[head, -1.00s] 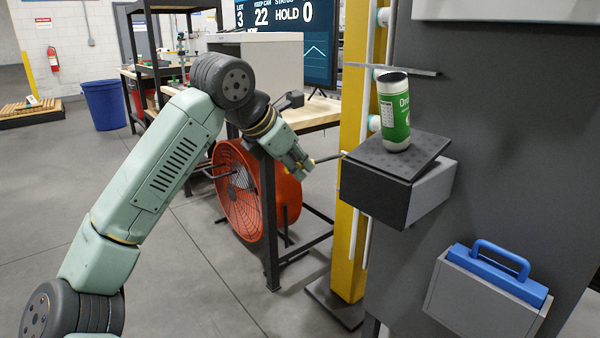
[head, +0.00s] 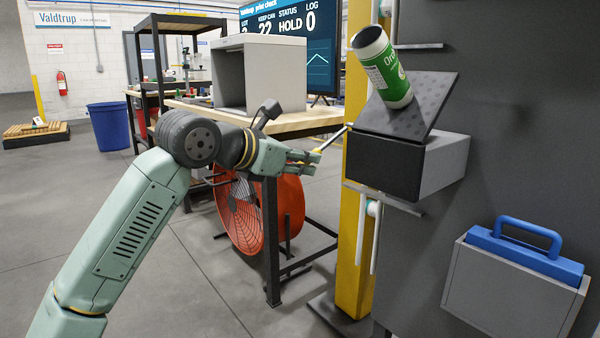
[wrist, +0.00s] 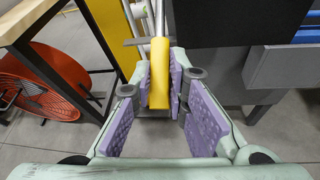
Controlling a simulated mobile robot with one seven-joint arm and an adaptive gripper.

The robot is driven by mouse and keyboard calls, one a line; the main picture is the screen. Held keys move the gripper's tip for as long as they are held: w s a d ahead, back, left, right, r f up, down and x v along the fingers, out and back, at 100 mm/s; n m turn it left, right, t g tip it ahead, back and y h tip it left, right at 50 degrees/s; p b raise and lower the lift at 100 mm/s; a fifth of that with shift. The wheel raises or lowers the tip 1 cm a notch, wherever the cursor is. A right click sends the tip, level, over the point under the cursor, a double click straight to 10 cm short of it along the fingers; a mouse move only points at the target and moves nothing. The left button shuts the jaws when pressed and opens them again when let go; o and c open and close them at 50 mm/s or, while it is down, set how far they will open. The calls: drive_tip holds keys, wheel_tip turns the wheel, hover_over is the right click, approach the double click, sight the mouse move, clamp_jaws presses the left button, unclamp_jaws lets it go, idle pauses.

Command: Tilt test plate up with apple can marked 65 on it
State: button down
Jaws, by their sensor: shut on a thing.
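A green and white can (head: 383,68) with a dark top stands on the dark dotted test plate (head: 432,100). The plate is tilted up, its right side high, above a black and grey box (head: 440,165). The can leans to the left with the plate, its base touching it. I see letters starting "Or" on the label, but no 65 is readable. My gripper (head: 311,160) is left of the plate, shut on the lever (head: 335,138). In the wrist view the lever's yellow grip (wrist: 159,75) lies between my purple finger pads.
A yellow post (head: 358,220) and white rods stand beside the box. A grey bin with a blue-handled case (head: 525,250) hangs lower right. An orange fan (head: 245,215) sits under the wooden table (head: 300,122). A screen (head: 290,45) reads "HOLD" and log 0.

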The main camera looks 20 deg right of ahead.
drive_tip(key=f+h+b, duration=0.1)
drive_tip(key=b, duration=0.1)
drive_tip(key=d+f+t+h+b, duration=0.1)
drive_tip(key=b, duration=0.2)
drive_tip(key=d+f+h+b, duration=0.1)
drive_tip(key=f+b, duration=0.1)
drive_tip(key=b, duration=0.1)
drive_tip(key=shift+w+t+h, duration=0.3)
drive_tip(key=shift+w, duration=0.1)
drive_tip(key=shift+d+b, duration=0.15)
drive_tip(key=shift+b, duration=0.2)
drive_tip(key=c, duration=1.6)
unclamp_jaws()
drive_tip(key=shift+o, duration=0.2)
drive_tip(key=v, duration=1.2)
